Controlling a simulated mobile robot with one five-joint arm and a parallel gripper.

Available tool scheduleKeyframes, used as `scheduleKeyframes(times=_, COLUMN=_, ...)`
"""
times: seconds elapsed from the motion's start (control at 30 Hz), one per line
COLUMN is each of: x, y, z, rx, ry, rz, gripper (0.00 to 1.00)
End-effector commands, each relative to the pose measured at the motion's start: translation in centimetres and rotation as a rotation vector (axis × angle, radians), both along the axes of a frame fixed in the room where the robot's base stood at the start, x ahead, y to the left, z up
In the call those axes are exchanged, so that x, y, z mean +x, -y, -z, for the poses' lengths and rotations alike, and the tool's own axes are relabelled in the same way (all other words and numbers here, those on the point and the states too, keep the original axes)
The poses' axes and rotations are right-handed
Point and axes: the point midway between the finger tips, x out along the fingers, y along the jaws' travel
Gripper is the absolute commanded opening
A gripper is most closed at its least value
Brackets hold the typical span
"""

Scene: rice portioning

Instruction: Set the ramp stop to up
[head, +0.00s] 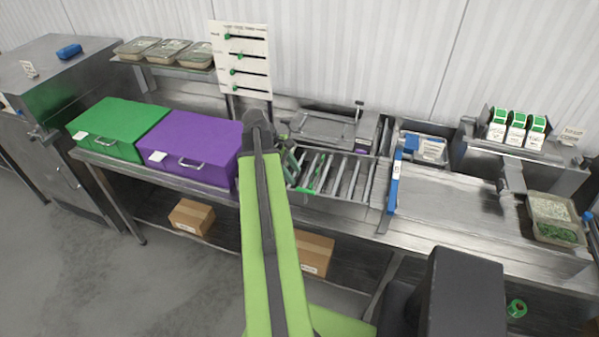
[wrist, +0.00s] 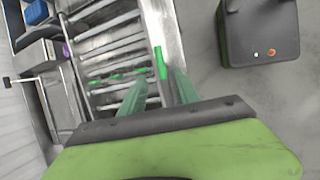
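The roller ramp (head: 345,178) stands on the bench right of the purple box. It also shows in the wrist view (wrist: 108,42). A short green bar (wrist: 160,62), which looks like the ramp stop's handle, lies along the ramp's side rail. Green pieces (wrist: 115,77) line up across the rollers from it. Whether the stop is up or down I cannot tell. My gripper (wrist: 160,93) is open and empty, its two pale green fingers apart, with the green bar just beyond the gap. In the head view my arm partly hides the ramp's left end.
A purple box (head: 195,142) and a green box (head: 118,122) stand left of the ramp. A board with green-knobbed sliders (head: 241,58) rises behind. A blue upright strip (head: 394,185) stands at the ramp's right. The bench to its right (head: 445,205) is clear.

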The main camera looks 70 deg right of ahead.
Motion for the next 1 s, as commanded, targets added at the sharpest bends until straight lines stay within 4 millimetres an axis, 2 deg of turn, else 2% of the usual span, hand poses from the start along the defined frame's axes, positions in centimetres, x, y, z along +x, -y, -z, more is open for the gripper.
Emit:
scheduleKeyframes(times=0.03, x=0.5, y=-0.3, z=-2.5, rx=0.000, ry=0.000, rz=-0.001, gripper=0.38)
scheduleKeyframes(times=0.2, x=2.0, y=-1.1, z=-6.1, rx=0.000, ry=0.000, rz=-0.001, gripper=0.38)
scheduleKeyframes(times=0.33, x=2.9, y=-1.6, z=-7.9, rx=0.000, ry=0.000, rz=0.000, gripper=0.38)
scheduleKeyframes(times=0.5, x=3.5, y=-1.9, z=-8.8, rx=0.000, ry=0.000, rz=0.001, gripper=0.38)
scheduleKeyframes(times=1.0, x=3.6, y=-1.9, z=-8.7, rx=0.000, ry=-0.001, rz=0.001, gripper=0.38)
